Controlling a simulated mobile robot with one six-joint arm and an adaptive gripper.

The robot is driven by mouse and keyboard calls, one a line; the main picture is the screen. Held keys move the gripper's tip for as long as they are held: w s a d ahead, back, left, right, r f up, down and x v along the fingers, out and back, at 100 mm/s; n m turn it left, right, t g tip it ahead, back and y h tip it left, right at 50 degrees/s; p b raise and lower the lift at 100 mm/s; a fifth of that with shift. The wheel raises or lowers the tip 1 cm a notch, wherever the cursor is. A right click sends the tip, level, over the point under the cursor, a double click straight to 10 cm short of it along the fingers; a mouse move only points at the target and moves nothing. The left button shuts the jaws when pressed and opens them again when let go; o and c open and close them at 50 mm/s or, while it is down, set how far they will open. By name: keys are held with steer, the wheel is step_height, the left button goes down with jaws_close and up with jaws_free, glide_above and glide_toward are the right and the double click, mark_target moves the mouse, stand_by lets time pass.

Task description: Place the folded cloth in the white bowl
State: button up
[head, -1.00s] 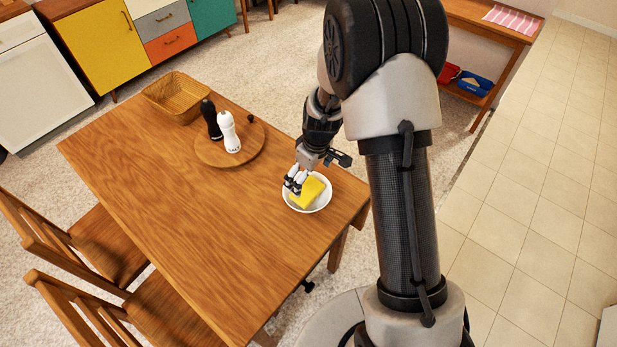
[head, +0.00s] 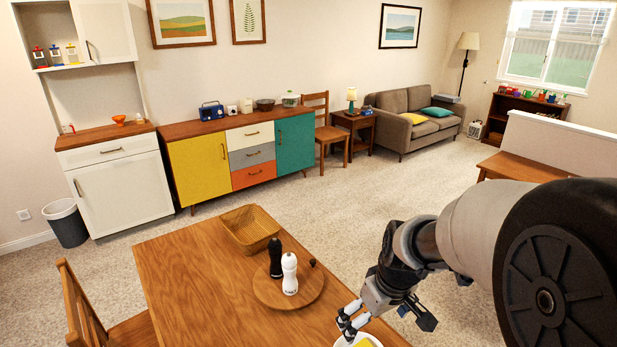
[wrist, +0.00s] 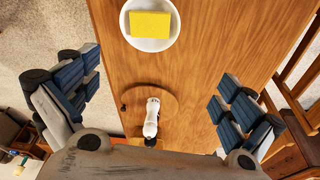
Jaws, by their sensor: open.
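The yellow folded cloth (wrist: 150,25) lies flat inside the white bowl (wrist: 151,46) on the wooden table. In the head view only a bit of the cloth (head: 365,343) and the bowl's rim (head: 340,343) show at the bottom edge; the rest is cut off. My gripper (head: 347,322) is just above the bowl in that view. In the wrist view my gripper (wrist: 157,82) has its fingers spread wide with nothing between them. The cloth is apart from the fingers there.
A round wooden board (head: 263,290) on the table holds a white mill (head: 290,275) and a black mill (head: 275,258). A wicker basket (head: 250,230) stands behind them. Chairs (head: 85,310) stand along the table's side. The table's left part is clear.

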steer(key=s+r+m, duration=0.1)
steer(key=s+r, duration=0.3)
steer(key=s, duration=0.3)
steer(key=s+r+m+t, duration=0.1)
steer(key=s+r+m, duration=0.1)
steer(key=s+r, duration=0.2)
steer(key=s+r+m+t, duration=0.1)
steer(key=s+r, duration=0.3)
steer(key=s, duration=0.6)
steer(key=shift+s+d+m+h, duration=0.3)
steer(key=shift+m+h, duration=0.1)
steer(key=shift+m, duration=0.1)
steer(key=shift+w, duration=0.1)
steer(key=shift+c, duration=0.6)
